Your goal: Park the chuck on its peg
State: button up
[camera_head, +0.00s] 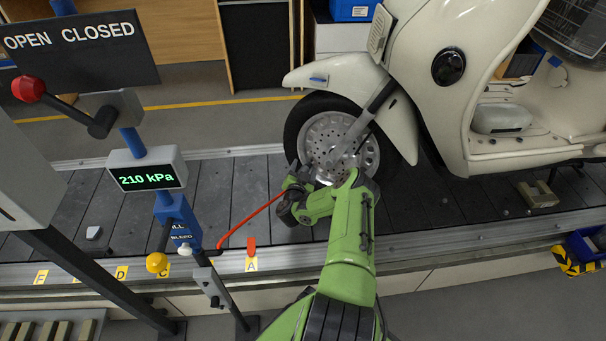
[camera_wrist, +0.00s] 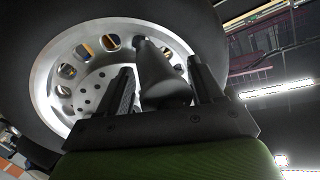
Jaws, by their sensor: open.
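The red hose (camera_head: 252,219) runs up from the post beside the conveyor and ends at the dark end of my arm, by the front wheel (camera_head: 311,131). I cannot make out the chuck clearly in the head view; my arm covers that spot. In the wrist view my gripper (camera_wrist: 160,68) is open, its two dark fingers apart before the wheel's silver rim (camera_wrist: 62,97). A dark grey rounded part (camera_wrist: 153,62) shows between the fingers; I cannot tell whether it is the chuck or a scooter part, or whether they touch. I cannot pick out the peg with certainty.
The cream scooter (camera_head: 429,119) stands on the slat conveyor (camera_head: 235,190). The post carries a gauge (camera_head: 147,176) reading 210 kPa and a blue valve box (camera_head: 177,219) with a yellow knob (camera_head: 156,262). An OPEN/CLOSED sign (camera_head: 80,50) and red-knobbed lever (camera_head: 29,89) stand at left.

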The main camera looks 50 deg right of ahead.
jog(key=shift+s+d+r, duration=0.25)
jog(key=shift+s+d, duration=0.05)
jog(key=shift+d, duration=0.35)
grip_shut()
dwell(0.4)
jog(key=shift+s+a+f+p, duration=0.1)
jog(key=shift+a+p, duration=0.2)
jog(key=shift+p, duration=0.3)
jog(key=shift+s+a+r+p, duration=0.2)
jog(key=shift+s+a+p, duration=0.1)
jog(key=shift+s, duration=0.05)
jog(key=shift+s+a+p, duration=0.1)
jog(key=shift+a+p, duration=0.25)
jog(key=shift+a, duration=0.3)
jog(key=shift+p+v, duration=1.2)
jog(key=shift+v, duration=0.5)
jog(key=shift+a+f, duration=0.1)
jog(key=shift+f, duration=0.05)
